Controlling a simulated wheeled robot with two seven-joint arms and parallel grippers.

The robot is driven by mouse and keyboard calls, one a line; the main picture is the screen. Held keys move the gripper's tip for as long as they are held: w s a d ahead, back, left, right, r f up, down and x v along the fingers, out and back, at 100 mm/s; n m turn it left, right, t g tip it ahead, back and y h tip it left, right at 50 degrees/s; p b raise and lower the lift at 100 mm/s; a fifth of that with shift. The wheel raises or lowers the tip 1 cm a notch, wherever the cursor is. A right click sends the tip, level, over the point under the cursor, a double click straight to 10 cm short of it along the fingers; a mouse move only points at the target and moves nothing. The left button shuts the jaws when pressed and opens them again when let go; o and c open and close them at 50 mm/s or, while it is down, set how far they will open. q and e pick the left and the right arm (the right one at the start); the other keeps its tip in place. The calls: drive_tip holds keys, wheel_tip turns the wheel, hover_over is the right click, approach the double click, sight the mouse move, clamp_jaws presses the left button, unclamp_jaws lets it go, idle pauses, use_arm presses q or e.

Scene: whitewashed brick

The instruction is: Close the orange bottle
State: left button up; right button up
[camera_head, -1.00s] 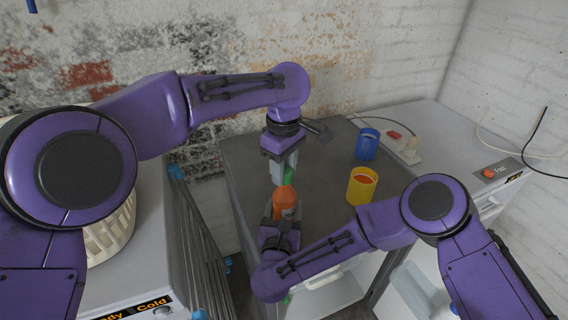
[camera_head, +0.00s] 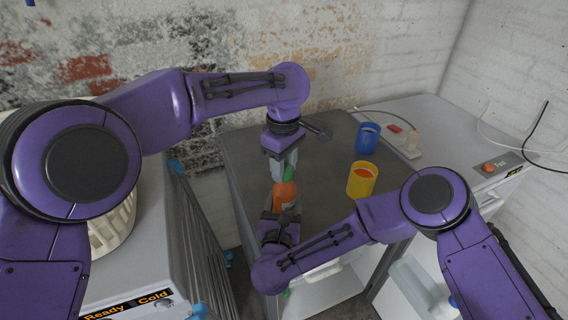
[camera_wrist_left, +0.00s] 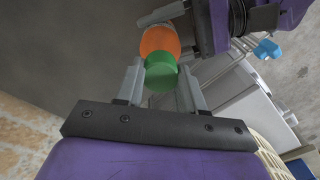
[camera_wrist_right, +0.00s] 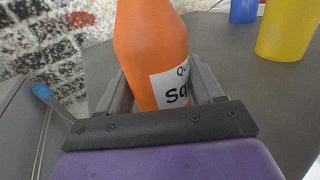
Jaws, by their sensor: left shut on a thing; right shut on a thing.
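The orange bottle (camera_head: 285,195) stands upright over the dark worktop, its white label showing in the right wrist view (camera_wrist_right: 178,86). My right gripper (camera_head: 282,212) is shut on its lower body from the near side. A green cap (camera_wrist_left: 161,73) is between the fingers of my left gripper (camera_wrist_left: 160,88), which is shut on it. The left gripper also shows in the head view (camera_head: 283,172), pointing down above the bottle. The cap (camera_head: 289,174) is at the bottle's top; I cannot tell whether it is seated.
A yellow cup (camera_head: 362,182) with something orange inside and a blue cup (camera_head: 367,139) stand to the right on the dark worktop (camera_head: 325,165). A power strip (camera_head: 403,143) lies farther right.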

use_arm(q)
drive_tip(key=shift+f, duration=0.2)
use_arm(e)
clamp_jaws()
use_arm(q)
drive_tip(key=m, duration=0.6)
drive_tip(key=shift+m, duration=0.4)
drive_tip(key=m, duration=0.4)
drive_tip(key=shift+d, duration=0.1)
drive_tip(key=o, duration=1)
drive_tip(key=shift+r, duration=2.25)
